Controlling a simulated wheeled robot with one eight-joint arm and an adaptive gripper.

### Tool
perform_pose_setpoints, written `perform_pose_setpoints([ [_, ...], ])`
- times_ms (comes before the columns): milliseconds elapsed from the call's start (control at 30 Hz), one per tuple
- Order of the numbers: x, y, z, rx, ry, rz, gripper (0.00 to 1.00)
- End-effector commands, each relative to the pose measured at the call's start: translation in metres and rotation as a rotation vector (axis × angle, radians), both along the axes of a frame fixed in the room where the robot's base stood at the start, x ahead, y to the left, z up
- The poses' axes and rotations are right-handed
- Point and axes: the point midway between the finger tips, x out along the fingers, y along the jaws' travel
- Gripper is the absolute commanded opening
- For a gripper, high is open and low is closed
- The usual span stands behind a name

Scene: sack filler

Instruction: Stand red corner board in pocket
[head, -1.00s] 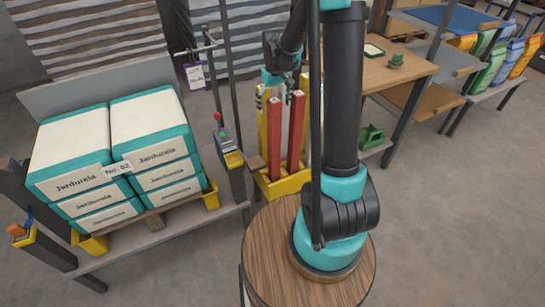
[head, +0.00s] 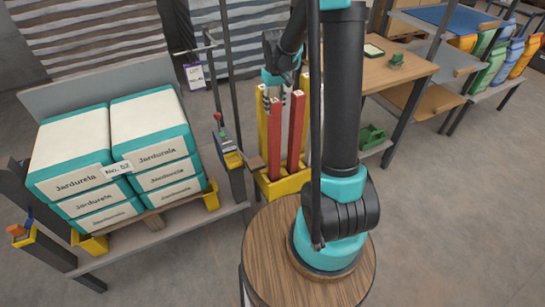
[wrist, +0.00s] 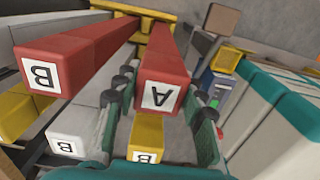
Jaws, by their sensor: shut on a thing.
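Two tall red corner boards stand upright in the head view, the left one (head: 274,135) marked A and the right one (head: 296,130) marked B. In the wrist view these are red board A (wrist: 165,70) and red board B (wrist: 75,60). My gripper (head: 276,92) is at the top of the left red board; in the wrist view its fingers (wrist: 162,98) are shut on board A from both sides. The yellow holder (head: 287,186) is around the boards' lower ends. I cannot tell whether board A's foot rests on its floor.
A yellow board (wrist: 148,132) and a white board (wrist: 66,146), both marked B, stand close to my fingers. Left of the holder are a control post (head: 228,150) and stacked sacks (head: 110,150). A wooden table (head: 400,65) stands behind right. The right floor is open.

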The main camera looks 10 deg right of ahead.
Motion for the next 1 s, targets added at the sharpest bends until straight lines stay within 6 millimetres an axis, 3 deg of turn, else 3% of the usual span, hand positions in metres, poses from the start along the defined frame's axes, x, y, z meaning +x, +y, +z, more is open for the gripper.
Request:
perform_pose_setpoints([
  [267, 0.000, 0.000, 0.003, 0.000, 0.000, 0.000, 0.05],
  [1000, 0.000, 0.000, 0.063, 0.000, 0.000, 0.000, 0.05],
])
